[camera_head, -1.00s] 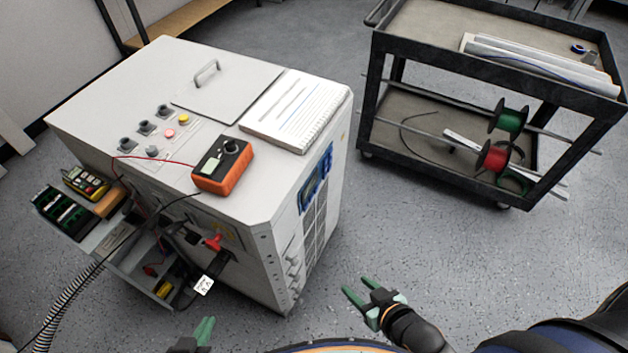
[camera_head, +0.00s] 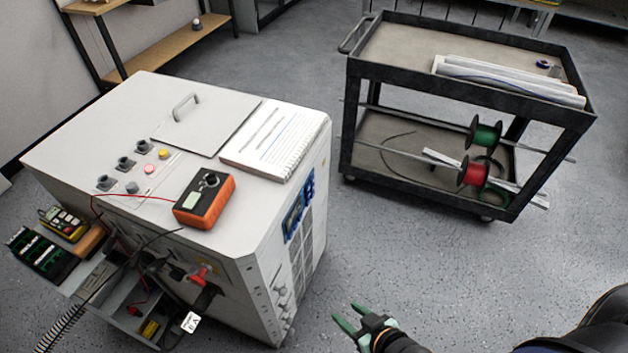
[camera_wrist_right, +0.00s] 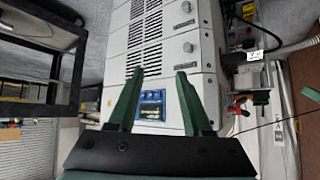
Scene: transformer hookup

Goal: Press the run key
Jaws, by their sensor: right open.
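The grey-white cabinet (camera_head: 110,95) stands at the left in the head view. A blue keypad panel with a small display (camera_head: 297,212) is on its right side. The same blue panel (camera_wrist_right: 152,105) shows between my fingers in the right wrist view, where the cabinet looks upside down. Its separate keys are too small to tell apart. On the cabinet top are a yellow button (camera_head: 163,153), a red button (camera_head: 149,169) and several dark knobs. My right gripper (camera_head: 346,313) is open and empty, apart from the cabinet, over the floor to its right. My left gripper is out of view.
An orange meter (camera_head: 205,201) and a spiral notebook (camera_head: 265,140) lie on the cabinet top. An open drawer (camera_head: 112,308) with wires juts out at the front left. A black cart (camera_head: 385,68) with wire spools stands at the right. Floor between cart and cabinet is clear.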

